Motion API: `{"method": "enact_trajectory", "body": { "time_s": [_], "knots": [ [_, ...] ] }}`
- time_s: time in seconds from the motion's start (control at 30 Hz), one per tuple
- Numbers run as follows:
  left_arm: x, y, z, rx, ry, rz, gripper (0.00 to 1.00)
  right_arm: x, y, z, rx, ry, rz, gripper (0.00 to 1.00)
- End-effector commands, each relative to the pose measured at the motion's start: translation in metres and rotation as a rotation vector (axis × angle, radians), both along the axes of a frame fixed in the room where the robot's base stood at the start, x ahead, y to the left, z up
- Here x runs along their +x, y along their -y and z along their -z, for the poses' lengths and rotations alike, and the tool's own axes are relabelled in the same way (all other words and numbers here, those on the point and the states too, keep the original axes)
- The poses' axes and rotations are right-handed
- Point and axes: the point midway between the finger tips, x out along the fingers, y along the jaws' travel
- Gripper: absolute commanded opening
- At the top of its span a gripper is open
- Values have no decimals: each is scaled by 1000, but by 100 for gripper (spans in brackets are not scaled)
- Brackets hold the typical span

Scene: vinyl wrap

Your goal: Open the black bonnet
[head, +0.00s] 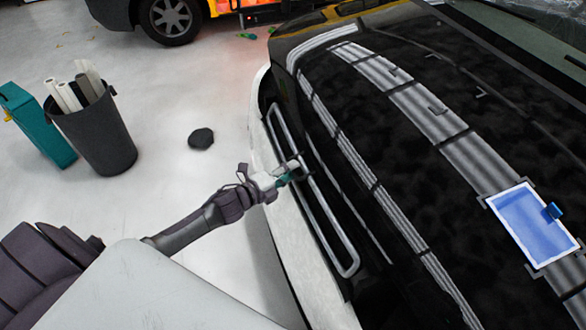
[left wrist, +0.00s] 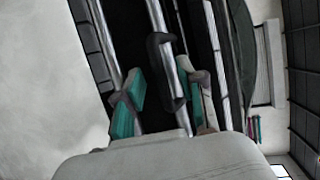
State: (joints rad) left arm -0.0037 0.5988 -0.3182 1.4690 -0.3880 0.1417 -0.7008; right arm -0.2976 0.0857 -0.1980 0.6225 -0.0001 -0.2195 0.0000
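The black bonnet (head: 385,145) of a car fills the right of the head view, with grey stripes, and looks shut. The car's front grille (head: 325,215) has a long silver frame. My left gripper (head: 292,172) is at the grille, below the bonnet's front edge. In the left wrist view the teal-padded fingers (left wrist: 158,92) are spread apart. A black bracket-shaped handle (left wrist: 155,65) shows between and beyond them, in front of silver bars. I cannot tell whether the fingers touch it. My right gripper is in neither view.
A blue sheet with a white border (head: 535,225) lies on the bonnet. A dark bin (head: 95,135) with rolls and a teal box (head: 35,125) stand at left. Another vehicle (head: 175,18) is behind.

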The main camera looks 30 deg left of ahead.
Motion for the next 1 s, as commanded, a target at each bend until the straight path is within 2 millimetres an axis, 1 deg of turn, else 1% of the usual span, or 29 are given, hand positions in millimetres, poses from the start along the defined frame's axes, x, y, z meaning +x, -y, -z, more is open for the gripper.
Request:
{"method": "enact_trajectory", "body": {
  "time_s": [0.03,0.17,0.47,0.57,0.7,1.0],
  "knots": [
    [6,2,0,0,1,-1,39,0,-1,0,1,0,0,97],
    [13,5,2,0,0,0,39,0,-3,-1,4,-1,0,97],
    [15,5,3,0,-1,1,39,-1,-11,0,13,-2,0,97],
    [15,5,3,0,-1,0,24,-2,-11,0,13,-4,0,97],
    [15,5,3,0,-1,0,1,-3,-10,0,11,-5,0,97],
    [15,5,3,0,-1,0,0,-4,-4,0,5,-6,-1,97]
  ]
}}
